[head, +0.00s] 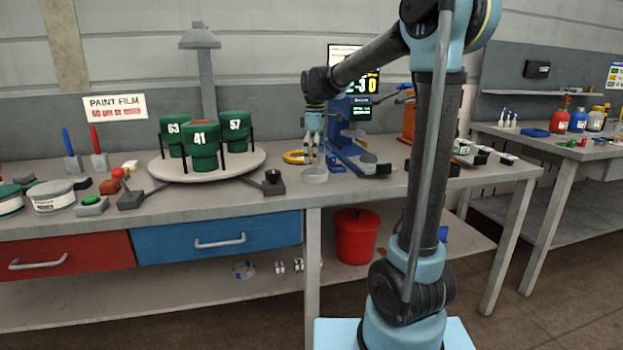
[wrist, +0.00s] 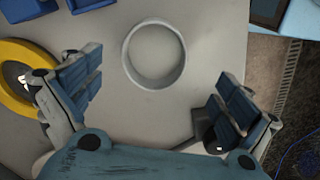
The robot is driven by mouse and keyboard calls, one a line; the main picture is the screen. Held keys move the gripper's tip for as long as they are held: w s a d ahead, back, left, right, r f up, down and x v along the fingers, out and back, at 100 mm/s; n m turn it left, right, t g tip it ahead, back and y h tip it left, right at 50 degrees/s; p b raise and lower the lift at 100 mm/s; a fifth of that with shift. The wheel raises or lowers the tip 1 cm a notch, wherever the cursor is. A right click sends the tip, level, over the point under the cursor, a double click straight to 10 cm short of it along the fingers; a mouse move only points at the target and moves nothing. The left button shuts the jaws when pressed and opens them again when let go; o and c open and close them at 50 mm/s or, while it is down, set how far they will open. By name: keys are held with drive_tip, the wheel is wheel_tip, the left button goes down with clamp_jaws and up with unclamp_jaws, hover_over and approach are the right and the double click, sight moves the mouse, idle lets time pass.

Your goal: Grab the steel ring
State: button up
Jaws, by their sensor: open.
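The steel ring (head: 315,177) is a short, pale grey, open ring lying flat on the grey bench near its front edge. In the wrist view the steel ring (wrist: 154,83) shows in full, with bare bench visible through its hole. My gripper (head: 312,155) points down just above it. In the wrist view my gripper (wrist: 156,95) has its blue-padded fingers wide apart with nothing between them. The ring appears higher in that view than the fingertips, centred across the gap. I see no finger touching it.
A yellow ring (head: 295,157) lies close by on the left, near one finger in the wrist view (wrist: 15,68). A blue stand (head: 352,150) is behind to the right. A round platform (head: 245,162) with green cups stands left. A small black device (head: 273,182) sits on the bench.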

sight(314, 169)
drive_tip(key=shift+w+a+f, duration=0.1)
drive_tip(key=shift+w+f, duration=0.05)
drive_tip(key=shift+f, duration=1.25)
drive_tip(key=shift+w+f, duration=0.1)
drive_tip(key=shift+f, duration=1.25)
drive_tip(key=c, duration=1.2)
